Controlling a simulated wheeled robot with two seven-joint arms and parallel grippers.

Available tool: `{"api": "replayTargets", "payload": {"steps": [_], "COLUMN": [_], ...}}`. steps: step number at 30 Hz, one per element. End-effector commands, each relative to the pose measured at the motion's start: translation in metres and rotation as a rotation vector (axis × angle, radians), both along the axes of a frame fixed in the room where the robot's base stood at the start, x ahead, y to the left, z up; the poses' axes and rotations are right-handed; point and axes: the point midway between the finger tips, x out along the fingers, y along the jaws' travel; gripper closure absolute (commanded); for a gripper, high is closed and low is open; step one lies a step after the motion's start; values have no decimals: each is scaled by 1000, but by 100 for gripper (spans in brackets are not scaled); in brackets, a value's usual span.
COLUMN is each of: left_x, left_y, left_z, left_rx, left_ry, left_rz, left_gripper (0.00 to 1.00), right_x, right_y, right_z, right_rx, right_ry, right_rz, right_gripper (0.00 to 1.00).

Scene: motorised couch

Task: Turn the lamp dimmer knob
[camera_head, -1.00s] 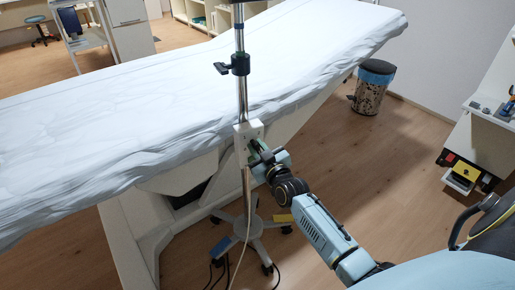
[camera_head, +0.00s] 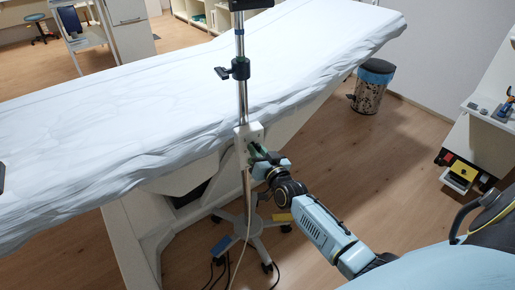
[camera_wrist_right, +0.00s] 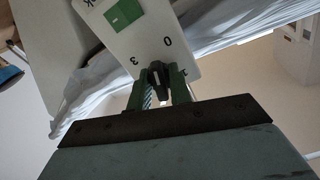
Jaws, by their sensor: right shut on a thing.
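The lamp's dimmer box (camera_head: 248,136) is a white box fixed on the chrome lamp pole (camera_head: 241,95). In the right wrist view the box face (camera_wrist_right: 138,32) shows a green patch and the printed figures 0 and 3. The dark dimmer knob (camera_wrist_right: 157,75) with a white mark sits at the lower part of this face. My right gripper (camera_head: 255,152) reaches the box from the right. In the right wrist view its two green fingers (camera_wrist_right: 160,92) are shut on the knob, one on each side. My left gripper is not in view.
A couch (camera_head: 150,110) with a white sheet stands right behind the pole. The lamp's wheeled base (camera_head: 250,228) is below, with cables on the floor. A bin (camera_head: 372,88) stands at the back right. The wooden floor (camera_head: 385,160) between is clear.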

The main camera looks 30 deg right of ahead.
Motion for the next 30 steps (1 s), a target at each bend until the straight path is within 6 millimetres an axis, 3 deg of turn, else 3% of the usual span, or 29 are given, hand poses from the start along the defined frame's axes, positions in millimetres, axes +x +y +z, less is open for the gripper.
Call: {"api": "replayTargets", "payload": {"steps": [15,30], "left_x": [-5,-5], "left_y": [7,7], "left_z": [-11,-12], "left_rx": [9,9], "left_ry": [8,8], "left_rz": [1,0], "left_gripper": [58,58], "right_x": [0,0], "right_y": [0,0], "right_z": [-1,-1], "right_rx": [383,487], "right_ry": [-36,-47], "right_rz": [0,0], "right_gripper": [100,100]}}
